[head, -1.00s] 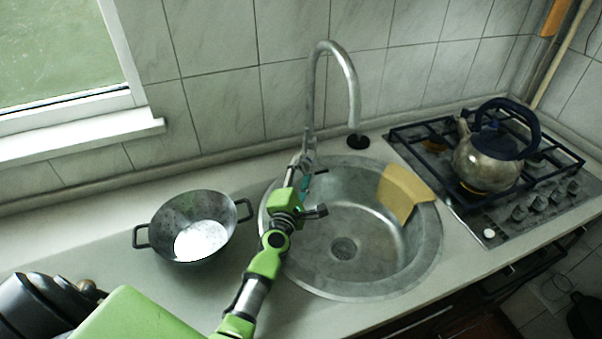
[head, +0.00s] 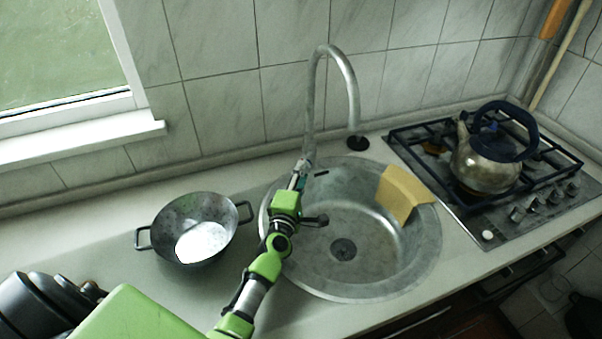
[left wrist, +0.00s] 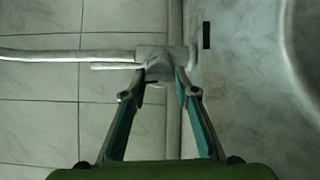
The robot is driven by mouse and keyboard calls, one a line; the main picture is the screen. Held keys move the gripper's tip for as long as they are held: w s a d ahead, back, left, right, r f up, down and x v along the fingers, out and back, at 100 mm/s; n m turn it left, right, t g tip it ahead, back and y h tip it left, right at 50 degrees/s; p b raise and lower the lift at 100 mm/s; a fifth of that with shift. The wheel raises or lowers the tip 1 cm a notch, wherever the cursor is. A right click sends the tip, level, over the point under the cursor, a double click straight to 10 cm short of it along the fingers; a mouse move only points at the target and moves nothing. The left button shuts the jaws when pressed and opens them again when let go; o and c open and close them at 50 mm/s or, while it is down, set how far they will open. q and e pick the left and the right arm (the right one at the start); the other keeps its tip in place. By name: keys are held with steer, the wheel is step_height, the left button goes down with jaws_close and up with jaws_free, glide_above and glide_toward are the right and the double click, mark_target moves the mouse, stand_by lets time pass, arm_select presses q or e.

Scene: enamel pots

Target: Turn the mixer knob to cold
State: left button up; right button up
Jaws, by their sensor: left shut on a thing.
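The metal mixer tap (head: 310,130) stands at the back left rim of the round sink, with a tall curved spout. In the left wrist view the tap (left wrist: 100,56) lies sideways, its spout running to the left. My left gripper (head: 301,172) reaches over the sink's left rim to the base of the tap. In the left wrist view its teal-padded fingers (left wrist: 164,76) are shut on the mixer knob (left wrist: 158,72), which sits between the tips and is partly hidden by them. The knob's exact angle is hard to tell. My right gripper is not in view.
The round sink (head: 425,250) holds a tan board or cloth (head: 404,192) over its right rim. A grey two-handled pan (head: 165,222) stands left of my arm. A kettle (head: 485,160) sits on the hob (head: 465,208) at right. Tiled wall (head: 220,105) is close behind the tap.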

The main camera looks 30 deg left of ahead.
arm_select(q)
steer(key=m+p, duration=0.3)
steer(key=m, duration=0.5)
steer(key=shift+m, duration=0.4)
stand_by(0.4)
steer(key=o, duration=1.1)
